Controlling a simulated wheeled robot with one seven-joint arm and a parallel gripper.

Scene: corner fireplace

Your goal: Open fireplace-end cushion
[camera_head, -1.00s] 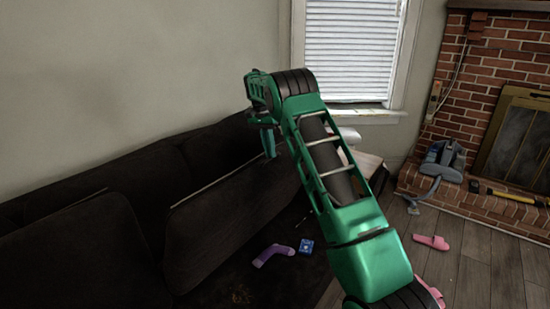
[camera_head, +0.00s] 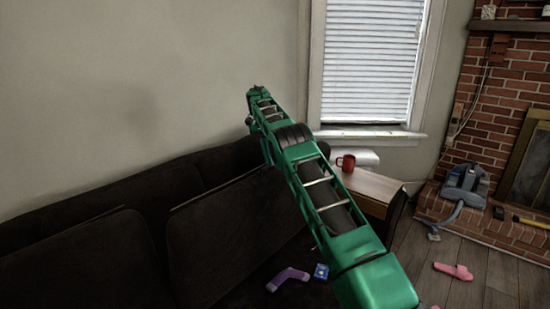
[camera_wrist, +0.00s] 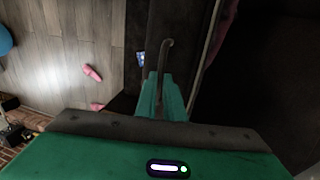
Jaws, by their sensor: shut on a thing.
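The fireplace-end cushion (camera_head: 235,235) is the dark slab at the right end of the dark sofa in the head view. It stands tilted, with a pale line along its upper edge. My gripper (camera_wrist: 163,92) shows in the wrist view with its teal fingers closed on a thin dark hooked piece (camera_wrist: 165,55). I cannot tell for sure how this piece joins the cushion. In the head view my green arm reaches over the right end of the sofa, and my fingers are hidden there.
A second dark cushion (camera_head: 75,262) is at the left. A purple sock-like thing (camera_head: 288,278) and a blue box (camera_head: 321,271) lie in front of the sofa cushion. A red mug (camera_head: 346,162) stands on a side table (camera_head: 375,187). A pink slipper (camera_head: 455,271) lies on the wood floor.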

